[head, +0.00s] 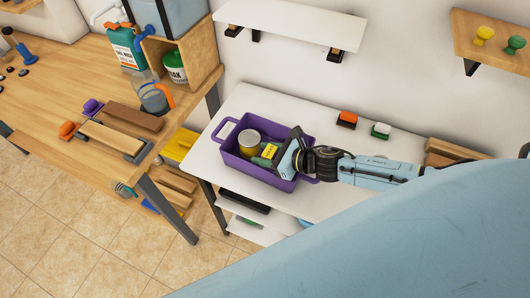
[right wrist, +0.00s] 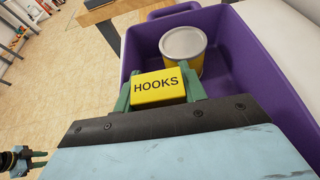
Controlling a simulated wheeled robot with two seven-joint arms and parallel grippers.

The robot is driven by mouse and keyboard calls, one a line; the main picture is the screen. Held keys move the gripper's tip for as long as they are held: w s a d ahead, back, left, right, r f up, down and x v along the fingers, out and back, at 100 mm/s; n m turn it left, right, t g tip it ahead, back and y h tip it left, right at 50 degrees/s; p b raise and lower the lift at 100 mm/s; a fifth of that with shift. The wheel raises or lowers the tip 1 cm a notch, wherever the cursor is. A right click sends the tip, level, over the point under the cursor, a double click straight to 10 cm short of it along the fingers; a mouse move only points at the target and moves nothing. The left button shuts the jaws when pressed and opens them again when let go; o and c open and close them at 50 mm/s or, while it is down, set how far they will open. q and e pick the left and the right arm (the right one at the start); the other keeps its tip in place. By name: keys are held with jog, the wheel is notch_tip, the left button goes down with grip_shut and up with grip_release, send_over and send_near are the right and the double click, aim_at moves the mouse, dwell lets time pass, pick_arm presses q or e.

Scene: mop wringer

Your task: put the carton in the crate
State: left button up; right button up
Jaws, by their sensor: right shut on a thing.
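The carton is a small yellow box marked HOOKS (right wrist: 158,86); it also shows in the head view (head: 270,151). My right gripper (right wrist: 160,92) is shut on it, with a green finger at each side. The purple crate (head: 229,157) stands on a white table. The gripper and carton are inside the crate's outline, beside a can with a yellow side and pale lid (right wrist: 183,44). Whether the carton touches the crate floor is hidden. My left gripper (right wrist: 40,159) shows small at the lower left of the right wrist view, its two fingers apart and empty.
The white tabletop (head: 350,150) has an orange item (head: 347,119) and a green-and-white item (head: 380,130) at the back. A wooden bench (head: 65,75) with boards and bottles stands to the left. Wall shelves hang above. The crate's right part looks clear in the right wrist view.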

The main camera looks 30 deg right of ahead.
jog(key=shift+s+f, duration=0.2)
jog(key=shift+f, duration=0.15)
jog(key=o, duration=0.7)
jog(key=shift+f, duration=0.1)
jog(key=shift+c, duration=0.2)
jog(key=shift+s+f, duration=0.1)
jog(key=shift+r+p, duration=0.5)
jog(key=shift+r, duration=0.15)
jog(key=shift+r+b+v, duration=0.15)
jog(key=shift+b+v, duration=0.1)
jog(key=shift+v, duration=2.7)
jog(key=shift+r+b+v, duration=0.15)
jog(key=shift+b+v, duration=0.1)
jog(key=shift+v, duration=2.65)
